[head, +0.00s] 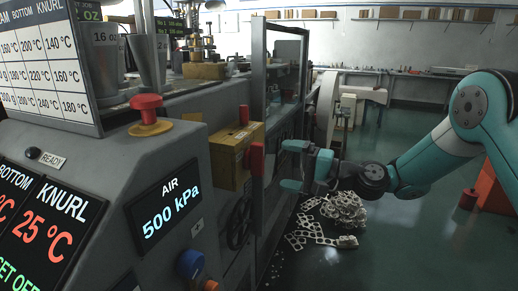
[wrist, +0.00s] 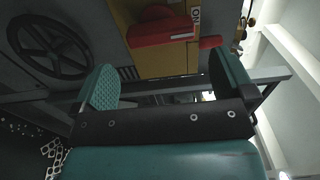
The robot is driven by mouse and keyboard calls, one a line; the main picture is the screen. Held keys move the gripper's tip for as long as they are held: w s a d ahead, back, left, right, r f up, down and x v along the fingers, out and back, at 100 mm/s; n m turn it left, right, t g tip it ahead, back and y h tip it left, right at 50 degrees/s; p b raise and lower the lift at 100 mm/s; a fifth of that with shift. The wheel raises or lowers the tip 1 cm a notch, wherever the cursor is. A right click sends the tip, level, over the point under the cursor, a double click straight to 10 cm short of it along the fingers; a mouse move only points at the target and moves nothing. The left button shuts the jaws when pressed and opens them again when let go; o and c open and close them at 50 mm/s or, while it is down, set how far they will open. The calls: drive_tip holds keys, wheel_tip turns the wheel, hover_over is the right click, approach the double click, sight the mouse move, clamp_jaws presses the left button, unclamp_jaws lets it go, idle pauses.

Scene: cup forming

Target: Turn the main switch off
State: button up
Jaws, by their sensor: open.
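The main switch is a yellow box (head: 228,158) on the machine's side in the head view. Its red handle (head: 257,158) sticks out on the side facing my gripper, and a smaller red part (head: 244,115) stands on top. In the wrist view the red handle (wrist: 162,32) lies across the yellow plate (wrist: 150,65), beside a white "ON" label (wrist: 196,16). My gripper (head: 291,167) is open and empty, to the right of the handle and apart from it. In the wrist view its two teal-padded fingers (wrist: 164,78) stand wide apart, with the handle beyond them.
A black handwheel (head: 240,222) is below the switch box. A glass guard frame (head: 283,75) stands just behind my gripper. A red mushroom button (head: 146,108) and an air display (head: 168,211) are on the console. Stamped metal scrap (head: 340,212) lies on the floor.

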sight(263, 162)
drive_tip(key=p+x, duration=0.1)
drive_tip(key=x, duration=0.7)
drive_tip(key=c, duration=0.6)
drive_tip(key=shift+f, duration=0.1)
